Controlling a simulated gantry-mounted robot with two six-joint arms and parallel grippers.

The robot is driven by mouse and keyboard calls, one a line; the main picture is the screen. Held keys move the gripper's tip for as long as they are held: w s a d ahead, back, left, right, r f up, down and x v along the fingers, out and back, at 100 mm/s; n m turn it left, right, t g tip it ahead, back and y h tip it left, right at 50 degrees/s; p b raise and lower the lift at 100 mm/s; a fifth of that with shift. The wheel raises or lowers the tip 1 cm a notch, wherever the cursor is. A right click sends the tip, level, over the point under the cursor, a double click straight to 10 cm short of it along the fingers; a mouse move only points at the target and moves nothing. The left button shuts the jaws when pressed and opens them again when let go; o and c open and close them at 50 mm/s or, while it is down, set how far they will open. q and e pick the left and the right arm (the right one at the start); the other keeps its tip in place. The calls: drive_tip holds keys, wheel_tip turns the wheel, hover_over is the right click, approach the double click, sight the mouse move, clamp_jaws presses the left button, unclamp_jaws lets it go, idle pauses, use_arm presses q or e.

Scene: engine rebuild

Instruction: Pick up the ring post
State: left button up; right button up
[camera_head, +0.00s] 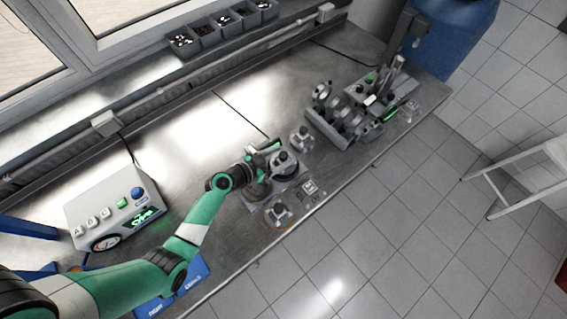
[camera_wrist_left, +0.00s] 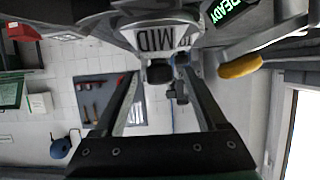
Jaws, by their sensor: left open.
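Several small grey fixtures with dark tops stand around my left gripper (camera_head: 273,150) in the head view. One fixture (camera_head: 284,162) is right beside the gripper, another (camera_head: 301,138) is to its upper right, and a third (camera_head: 278,213) stands nearer the bench's front edge. I cannot tell for sure which is the ring post. In the left wrist view, my left gripper (camera_wrist_left: 159,76) has its fingers apart. No grip on anything is visible. My right gripper is not in view.
A grey engine block fixture (camera_head: 345,122) stands to the right on the metal bench (camera_head: 240,115). A control box (camera_head: 115,210) is at the left, and blue bins (camera_head: 190,275) are at the front. Dark part bins (camera_head: 222,22) line the back. The bench's middle back is clear.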

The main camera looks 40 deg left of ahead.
use_arm(q)
drive_tip(key=shift+c, duration=0.3)
clamp_jaws()
idle(1.1)
